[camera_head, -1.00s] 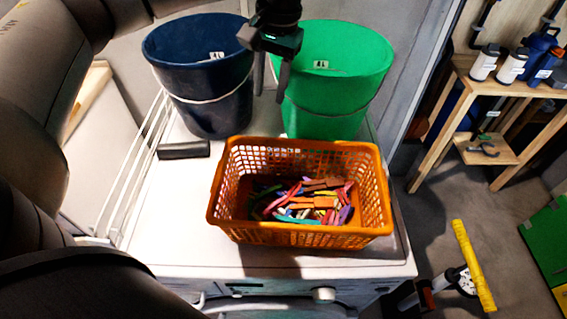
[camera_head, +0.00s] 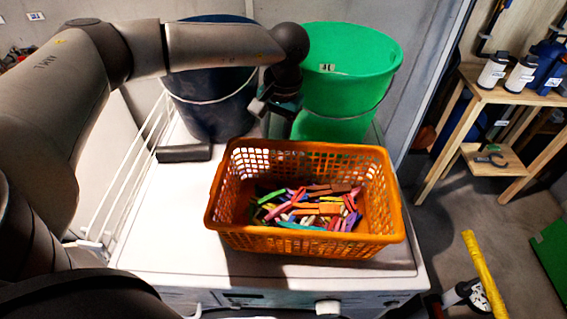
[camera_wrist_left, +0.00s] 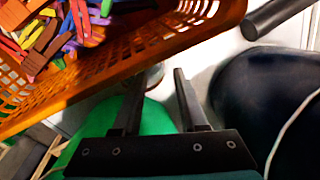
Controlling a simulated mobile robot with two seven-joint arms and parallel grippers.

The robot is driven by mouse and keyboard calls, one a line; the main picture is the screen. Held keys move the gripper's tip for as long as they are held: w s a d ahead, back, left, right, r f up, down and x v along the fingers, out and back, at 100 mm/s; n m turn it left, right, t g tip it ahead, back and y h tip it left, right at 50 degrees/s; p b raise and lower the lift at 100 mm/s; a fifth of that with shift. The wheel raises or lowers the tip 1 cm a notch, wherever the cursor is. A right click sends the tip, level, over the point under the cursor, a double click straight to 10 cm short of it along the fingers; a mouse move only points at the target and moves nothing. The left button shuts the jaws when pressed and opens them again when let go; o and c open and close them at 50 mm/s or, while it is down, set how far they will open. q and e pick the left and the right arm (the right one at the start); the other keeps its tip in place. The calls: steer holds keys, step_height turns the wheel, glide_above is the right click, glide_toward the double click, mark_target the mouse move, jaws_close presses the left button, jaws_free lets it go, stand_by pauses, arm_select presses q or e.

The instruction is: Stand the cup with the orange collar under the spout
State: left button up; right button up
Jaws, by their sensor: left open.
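My left gripper (camera_head: 276,110) points down between the two buckets, just behind the orange basket, with its fingertips partly hard to see. In the left wrist view the left gripper (camera_wrist_left: 157,78) is open, its two fingers apart. A small pale, greyish patch shows between and beyond the fingers, beside the basket's edge; I cannot tell what it is. I cannot make out a cup with an orange collar or a spout in either view. My right gripper is not in view.
The orange basket (camera_head: 300,243) of coloured pegs stands on the white machine top (camera_head: 165,220). Behind it are a dark blue bucket (camera_head: 212,112) and a green bucket (camera_head: 350,80). A dark cylinder (camera_head: 184,153) lies at left. Clear white surface lies left of the basket.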

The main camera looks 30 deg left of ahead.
arm_select(q)
steer(key=f, duration=0.4)
steer(key=shift+s+a+f+b, duration=0.1)
steer(key=shift+a+f+b, duration=0.2)
steer(key=shift+f+b, duration=0.1)
jaws_close()
